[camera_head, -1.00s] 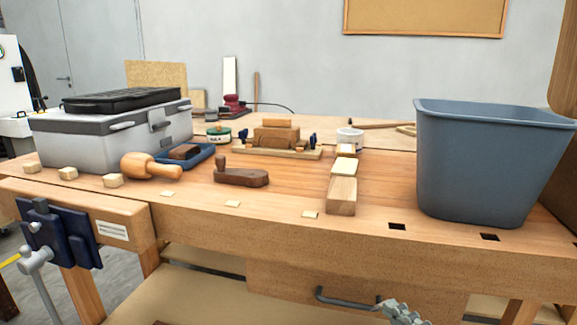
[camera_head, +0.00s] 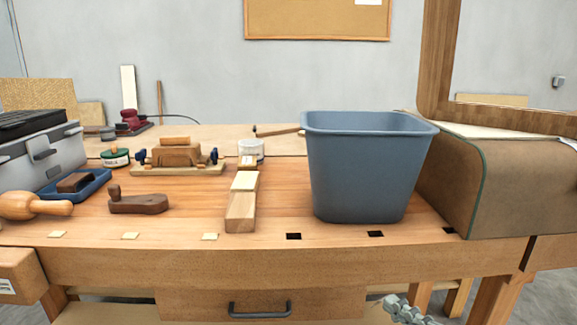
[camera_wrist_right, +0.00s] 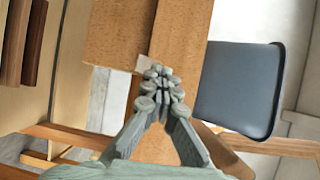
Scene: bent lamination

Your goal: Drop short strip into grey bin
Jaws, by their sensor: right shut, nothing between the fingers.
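The blue-grey bin (camera_head: 365,175) stands upright on the workbench, right of the middle; its inside floor is hidden. It also shows in the right wrist view (camera_wrist_right: 238,92). My right gripper (camera_head: 405,310) is at the bottom edge of the head view, in front of and below the bench edge. In the right wrist view its fingers (camera_wrist_right: 162,88) are together and hold nothing. I cannot pick out the short strip for sure; a wooden block (camera_head: 240,212) with a pale end lies left of the bin. My left gripper is not in view.
A brown curved panel (camera_head: 480,180) is close on the bin's right. The drawer handle (camera_head: 260,310) juts from the bench front.

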